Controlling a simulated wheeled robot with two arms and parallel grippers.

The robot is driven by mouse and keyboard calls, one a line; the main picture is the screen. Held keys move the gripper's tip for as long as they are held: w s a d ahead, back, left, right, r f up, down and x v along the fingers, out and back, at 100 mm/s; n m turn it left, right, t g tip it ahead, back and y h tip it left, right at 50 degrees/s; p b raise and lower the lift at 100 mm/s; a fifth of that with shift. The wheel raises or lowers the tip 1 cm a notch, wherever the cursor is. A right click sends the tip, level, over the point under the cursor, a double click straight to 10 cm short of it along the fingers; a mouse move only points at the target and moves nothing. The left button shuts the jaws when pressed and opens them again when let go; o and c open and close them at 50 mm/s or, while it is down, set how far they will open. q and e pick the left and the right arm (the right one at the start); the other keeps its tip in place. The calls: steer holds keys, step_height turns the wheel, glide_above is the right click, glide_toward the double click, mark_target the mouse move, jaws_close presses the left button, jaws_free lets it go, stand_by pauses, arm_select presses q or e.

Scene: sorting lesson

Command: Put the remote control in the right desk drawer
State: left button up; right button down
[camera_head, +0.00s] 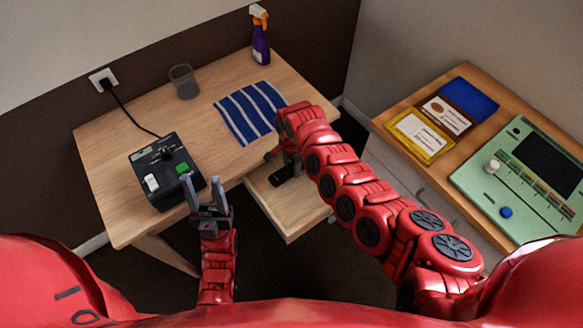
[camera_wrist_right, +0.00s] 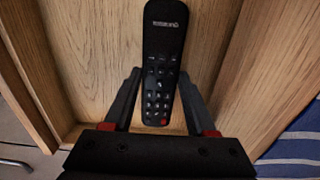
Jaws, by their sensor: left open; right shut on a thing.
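The right desk drawer (camera_head: 297,222) is pulled out below the desk top. The black remote control (camera_wrist_right: 161,62) lies within the drawer outline in the right wrist view, its keys facing the camera. It also shows as a dark shape in the head view (camera_head: 283,176). My right gripper (camera_wrist_right: 160,95) is shut on the remote control, with one finger at each side. Whether the remote touches the drawer floor I cannot tell. My left gripper (camera_head: 209,197) is open and empty, in front of the desk's near edge.
On the desk (camera_head: 215,165) stand a black control box (camera_head: 166,172), a mesh cup (camera_head: 184,82), a striped blue cloth (camera_head: 249,112) and a purple spray bottle (camera_head: 260,40). A side cabinet (camera_head: 395,112) at right holds cards and a green panel (camera_head: 520,175).

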mark_target(291, 168)
steer(key=shift+f, duration=0.95)
steer(key=shift+f, duration=0.15)
steer(key=c, duration=0.5)
jaws_free()
steer(key=shift+r, duration=0.65)
step_height(291, 168, up, 11)
steer(key=b, duration=0.1)
